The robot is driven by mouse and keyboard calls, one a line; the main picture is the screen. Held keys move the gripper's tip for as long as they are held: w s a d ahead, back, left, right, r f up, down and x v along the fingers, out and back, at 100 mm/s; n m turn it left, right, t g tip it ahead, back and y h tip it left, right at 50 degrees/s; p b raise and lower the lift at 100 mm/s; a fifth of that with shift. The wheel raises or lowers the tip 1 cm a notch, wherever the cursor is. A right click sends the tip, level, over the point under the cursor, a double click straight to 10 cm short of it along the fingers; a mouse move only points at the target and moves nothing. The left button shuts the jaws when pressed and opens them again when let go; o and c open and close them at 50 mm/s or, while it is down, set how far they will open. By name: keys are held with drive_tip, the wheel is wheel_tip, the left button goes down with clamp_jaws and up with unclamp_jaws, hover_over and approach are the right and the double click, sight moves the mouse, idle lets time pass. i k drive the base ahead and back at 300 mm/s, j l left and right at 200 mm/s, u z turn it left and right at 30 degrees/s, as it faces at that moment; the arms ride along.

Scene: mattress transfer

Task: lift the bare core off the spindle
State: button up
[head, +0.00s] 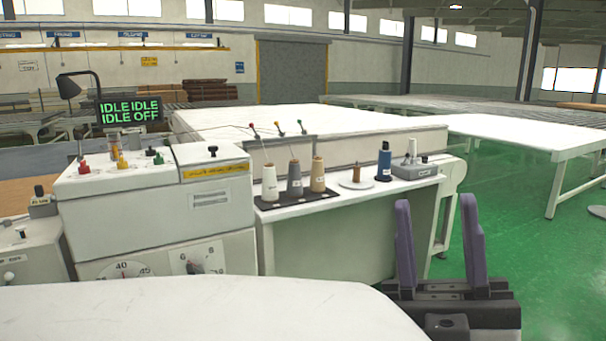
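A small brown core (357,173) stands upright on a white round base (346,184) on the white shelf. It looks bare of thread. The spindle itself is not visible and seems to be hidden inside the core. My gripper (436,202) is at the lower right, with two purple fingers pointing up and set wide apart. It is open, with nothing between the fingers. It appears nearer to the camera than the core, to the right of it and lower in the picture.
White, grey and tan thread cones (317,175) stand on a dark mat left of the core. A blue spool (384,162) and a grey block with a post (414,169) stand to its right. A control box (150,185) fills the left. Green floor is clear at right.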

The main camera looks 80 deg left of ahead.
sight(356, 169)
drive_tip(key=i+u, duration=0.15)
drive_tip(key=u, duration=2.35)
drive_tip(key=i+l, duration=0.15)
drive_tip(key=l, duration=0.25)
drive_tip(key=i+l, duration=0.1)
drive_tip(key=l, duration=0.3)
drive_tip(key=i+l, duration=0.15)
drive_tip(key=l, duration=0.25)
drive_tip(key=i+l, duration=0.15)
drive_tip(key=l, duration=0.25)
drive_tip(key=i+l+u, duration=0.1)
drive_tip(key=i+u, duration=0.25)
drive_tip(key=i, duration=0.4)
drive_tip(key=i+l+u, duration=0.65)
drive_tip(key=l+u, duration=0.25)
drive_tip(key=l, duration=0.25)
drive_tip(key=l+u, duration=0.2)
drive_tip(key=l, duration=0.3)
drive_tip(key=k+l+u, duration=0.1)
drive_tip(key=l+u, duration=0.15)
drive_tip(key=l, duration=0.25)
drive_tip(key=k+l+u, duration=0.2)
drive_tip(key=l, duration=0.3)
drive_tip(key=i+l, duration=0.05)
drive_tip(key=i, duration=0.05)
